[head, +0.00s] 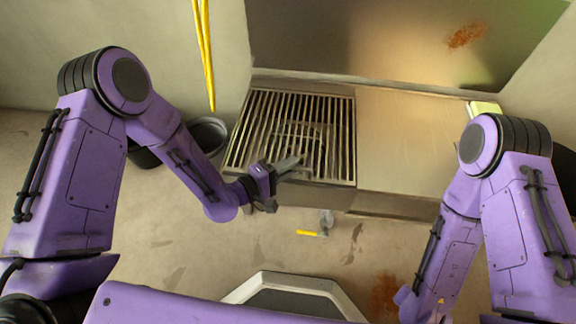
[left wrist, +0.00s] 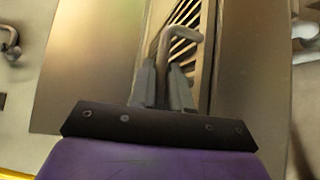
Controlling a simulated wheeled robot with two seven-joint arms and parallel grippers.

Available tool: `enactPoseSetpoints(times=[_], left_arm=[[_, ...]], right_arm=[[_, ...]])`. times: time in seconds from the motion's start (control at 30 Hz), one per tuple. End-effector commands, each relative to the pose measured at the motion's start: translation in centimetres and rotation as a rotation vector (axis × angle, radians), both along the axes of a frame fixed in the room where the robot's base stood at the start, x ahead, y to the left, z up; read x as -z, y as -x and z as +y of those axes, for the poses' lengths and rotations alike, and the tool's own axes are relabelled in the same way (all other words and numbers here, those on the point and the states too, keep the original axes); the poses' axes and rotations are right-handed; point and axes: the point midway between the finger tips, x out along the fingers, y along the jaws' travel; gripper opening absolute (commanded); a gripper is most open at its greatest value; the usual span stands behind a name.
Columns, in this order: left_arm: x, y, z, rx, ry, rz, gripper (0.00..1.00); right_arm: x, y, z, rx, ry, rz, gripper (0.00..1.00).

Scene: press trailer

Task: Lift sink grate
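The sink grate (head: 262,125) is a panel of metal bars over the left part of the metal counter; its bars also show in the left wrist view (left wrist: 183,48). A bent metal handle (left wrist: 180,32) stands up from it. My left gripper (head: 297,161) is over the front of the grate. In the left wrist view its fingers (left wrist: 163,82) sit close on both sides of one leg of the handle and appear shut on it. The grate looks flat in its opening. My right gripper is out of view; only its arm shows.
A bare metal counter (head: 405,138) lies right of the grate. A dark bucket (head: 207,133) stands on the floor to its left, below a yellow strip (head: 204,50). A yellow-handled tool (head: 312,233) lies on the floor in front.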

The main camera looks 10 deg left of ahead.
Motion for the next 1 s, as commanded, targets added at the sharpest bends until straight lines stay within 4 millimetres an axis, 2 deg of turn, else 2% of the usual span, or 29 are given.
enactPoseSetpoints(times=[0.13,0.27,0.47,0.6,0.7,0.8,1.0], left_arm=[[-0.7,-0.1,0.0,-0.001,0.000,0.008,0.00],[-2.4,-0.3,0.1,-0.002,0.000,0.039,0.00],[-6.7,-1.1,0.1,-0.001,-0.002,0.139,0.00],[-10.0,-2.2,0.1,-0.002,-0.001,0.236,0.00],[-12.0,-3.2,0.1,-0.004,0.000,0.306,0.00],[-13.8,-4.4,0.1,-0.004,-0.001,0.375,0.00],[-16.6,-6.6,0.1,-0.002,-0.001,0.370,0.00]], right_arm=[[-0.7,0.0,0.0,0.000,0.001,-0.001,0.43],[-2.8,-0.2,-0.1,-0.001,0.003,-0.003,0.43],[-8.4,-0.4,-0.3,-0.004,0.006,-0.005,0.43],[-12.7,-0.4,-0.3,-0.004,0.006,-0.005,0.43],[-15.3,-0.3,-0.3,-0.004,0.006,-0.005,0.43],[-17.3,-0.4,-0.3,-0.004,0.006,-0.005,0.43],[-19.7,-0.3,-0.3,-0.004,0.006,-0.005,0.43]])
